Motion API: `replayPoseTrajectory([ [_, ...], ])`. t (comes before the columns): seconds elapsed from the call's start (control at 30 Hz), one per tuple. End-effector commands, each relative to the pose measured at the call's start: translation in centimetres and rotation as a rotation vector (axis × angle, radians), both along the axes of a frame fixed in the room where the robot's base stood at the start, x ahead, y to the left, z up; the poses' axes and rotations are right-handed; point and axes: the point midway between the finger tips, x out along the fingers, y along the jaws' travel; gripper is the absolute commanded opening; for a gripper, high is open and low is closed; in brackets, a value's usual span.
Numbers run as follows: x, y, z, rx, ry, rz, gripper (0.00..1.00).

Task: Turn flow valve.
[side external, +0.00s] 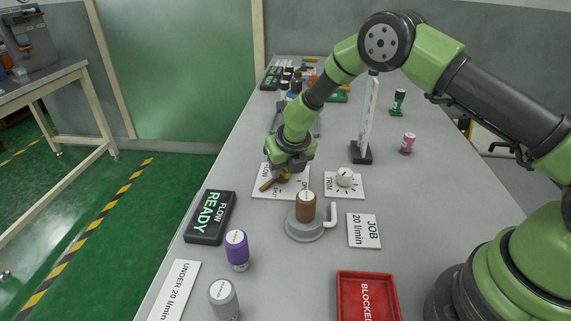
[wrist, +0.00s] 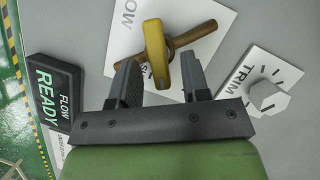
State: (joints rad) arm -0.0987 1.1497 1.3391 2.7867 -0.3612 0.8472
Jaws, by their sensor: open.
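The flow valve has a yellow-brass lever (wrist: 156,50) and a brown rod (wrist: 196,34) crossing beneath it, on a white plate (wrist: 120,38) with partly hidden lettering. In the side view the valve's brown bar (side external: 267,184) shows under my gripper (side external: 284,172), which hides much of the valve. In the wrist view my gripper (wrist: 160,66) is open, its two dark fingers on either side of the lever's near end. I cannot tell whether either finger touches it. A "FLOW READY" sign (side external: 210,217) lies left of the plate; it also shows in the wrist view (wrist: 54,93).
A white TRIM knob (side external: 345,177) on its plate is right of the valve. Purple (side external: 237,251) and grey (side external: 223,298) containers, a JOB card (side external: 364,231) and a red BLOCKED tray (side external: 367,275) are nearer.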

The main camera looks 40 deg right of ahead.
Motion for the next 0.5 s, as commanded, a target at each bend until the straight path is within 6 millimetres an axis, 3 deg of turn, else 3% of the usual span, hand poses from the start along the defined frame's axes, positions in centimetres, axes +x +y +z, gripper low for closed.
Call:
replayPoseTrajectory([
  [0.17, -0.3, 0.1, 1.0, 0.000, -0.002, 0.000, 0.43],
  [0.5, -2.5, 0.7, 6.6, 0.001, -0.003, 0.000, 0.43],
])
